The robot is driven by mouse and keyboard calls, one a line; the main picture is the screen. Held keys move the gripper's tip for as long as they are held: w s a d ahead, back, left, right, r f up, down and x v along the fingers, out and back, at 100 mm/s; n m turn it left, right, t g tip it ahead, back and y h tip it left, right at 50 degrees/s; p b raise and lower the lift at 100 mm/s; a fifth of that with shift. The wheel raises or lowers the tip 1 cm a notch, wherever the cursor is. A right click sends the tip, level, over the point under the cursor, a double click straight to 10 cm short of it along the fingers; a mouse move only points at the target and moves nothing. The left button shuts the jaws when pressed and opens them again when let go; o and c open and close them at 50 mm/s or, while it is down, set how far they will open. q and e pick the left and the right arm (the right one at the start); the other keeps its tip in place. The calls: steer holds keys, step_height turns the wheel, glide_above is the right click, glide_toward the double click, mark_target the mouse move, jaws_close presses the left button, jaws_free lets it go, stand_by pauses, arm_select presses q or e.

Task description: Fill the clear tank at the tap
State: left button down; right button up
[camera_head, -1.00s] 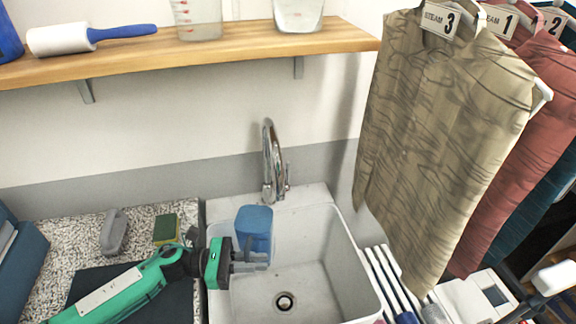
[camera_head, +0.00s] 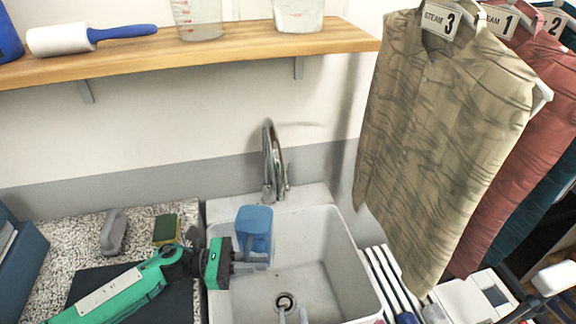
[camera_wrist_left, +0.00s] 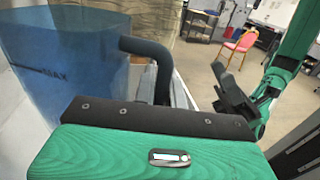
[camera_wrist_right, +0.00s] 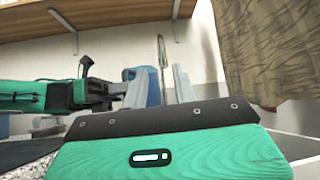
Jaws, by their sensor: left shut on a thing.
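The tank (camera_head: 254,226) looks translucent blue and stands at the left side of the white sink (camera_head: 335,250), below and slightly left of the chrome tap (camera_head: 271,160). My left gripper (camera_head: 258,262) is shut on the tank from its near side. In the left wrist view the tank (camera_wrist_left: 70,65) shows a MAX mark and a dark curved handle (camera_wrist_left: 150,55). My right gripper (camera_head: 293,316) shows only its fingertips at the bottom edge, over the sink. In the right wrist view its fingers (camera_wrist_right: 160,85) are apart and empty, facing the tank and tap. No water stream is visible.
A wooden shelf (camera_head: 190,50) with jugs and a lint roller (camera_head: 85,36) runs above. Shirts (camera_head: 440,130) hang close to the sink's right. A sponge (camera_head: 166,229) and a grey brush-like item (camera_head: 113,232) lie on the left counter. The sink's right half is clear.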

steer(key=w+d+r+m+h, duration=0.2)
steer(key=r+m+h, duration=0.1)
steer(key=r+h, duration=0.15)
steer(key=w+d+r+m+h, duration=0.2)
steer(key=d+r+m+h, duration=0.1)
steer(key=r, duration=0.3)
steer(key=m+g+y, duration=1)
steer(key=m+y, duration=0.3)
steer(key=m, duration=1.4)
glide_above(288, 183)
steer(key=f, duration=0.7)
steer(key=shift+w+f, duration=0.1)
steer(key=shift+w, duration=0.2)
jaws_close()
